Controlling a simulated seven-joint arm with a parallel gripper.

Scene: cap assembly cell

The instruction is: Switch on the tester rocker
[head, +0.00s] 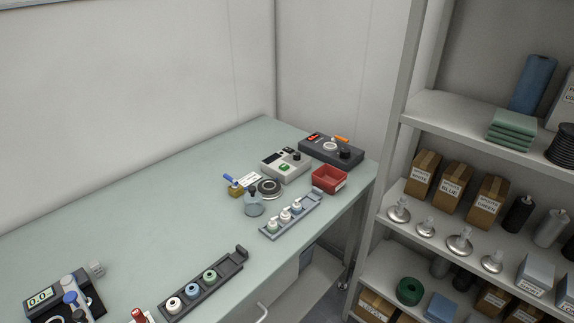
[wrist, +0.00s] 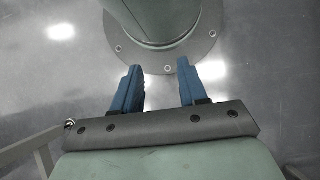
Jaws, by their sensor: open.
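A pale grey box (head: 286,164) with a green switch-like part (head: 285,168) and a dark knob stands near the far end of the bench in the head view. I cannot tell for sure which is the tester, nor the rocker's position. My gripper (wrist: 160,66) shows only in the wrist view. Its two blue fingers are apart with nothing between them, over grey floor, away from the boxes.
Shelves (head: 470,118) stand at right. The bench's middle left is clear.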

